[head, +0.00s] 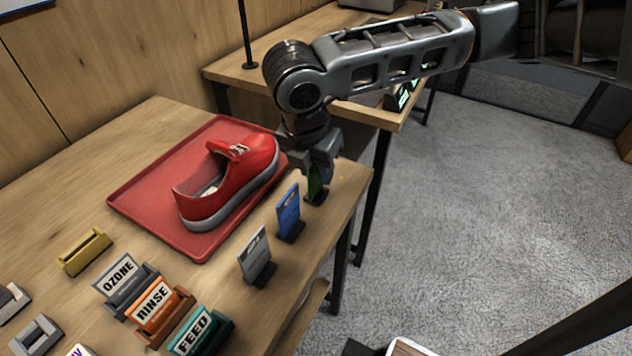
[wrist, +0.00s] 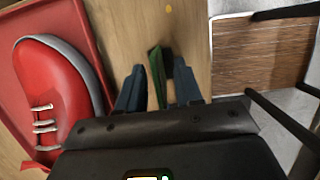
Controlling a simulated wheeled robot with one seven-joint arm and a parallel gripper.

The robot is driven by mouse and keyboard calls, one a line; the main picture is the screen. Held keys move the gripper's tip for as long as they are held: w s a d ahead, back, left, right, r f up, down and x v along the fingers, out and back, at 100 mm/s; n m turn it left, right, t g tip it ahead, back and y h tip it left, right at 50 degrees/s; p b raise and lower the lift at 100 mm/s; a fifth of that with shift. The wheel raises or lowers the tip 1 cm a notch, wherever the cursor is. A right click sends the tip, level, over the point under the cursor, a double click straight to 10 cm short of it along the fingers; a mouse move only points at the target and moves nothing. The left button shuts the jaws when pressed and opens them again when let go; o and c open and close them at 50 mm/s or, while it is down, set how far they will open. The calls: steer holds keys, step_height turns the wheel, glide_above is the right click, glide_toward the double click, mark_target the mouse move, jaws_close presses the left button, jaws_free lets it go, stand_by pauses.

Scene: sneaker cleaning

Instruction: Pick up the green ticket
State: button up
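The green ticket (head: 314,187) stands in a dark holder near the right end of the table, at the far end of a row of tickets. My gripper (head: 318,166) is right above it and hides its upper part in the head view. In the wrist view, the green ticket (wrist: 157,76) shows between the two fingers of my gripper (wrist: 158,84). The fingers are apart, with a gap on both sides of the ticket, so it is not gripped. The dark holder shows beside the ticket there.
A blue ticket (head: 288,212) and a grey ticket (head: 256,256) stand in the same row. A red shoe (head: 238,176) lies on a red tray (head: 150,194) to the left. Labelled holders sit at the front left. A second table (head: 225,71) stands behind.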

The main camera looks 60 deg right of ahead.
mark_target(316, 194)
steer(key=shift+x, duration=1.15)
jaws_close()
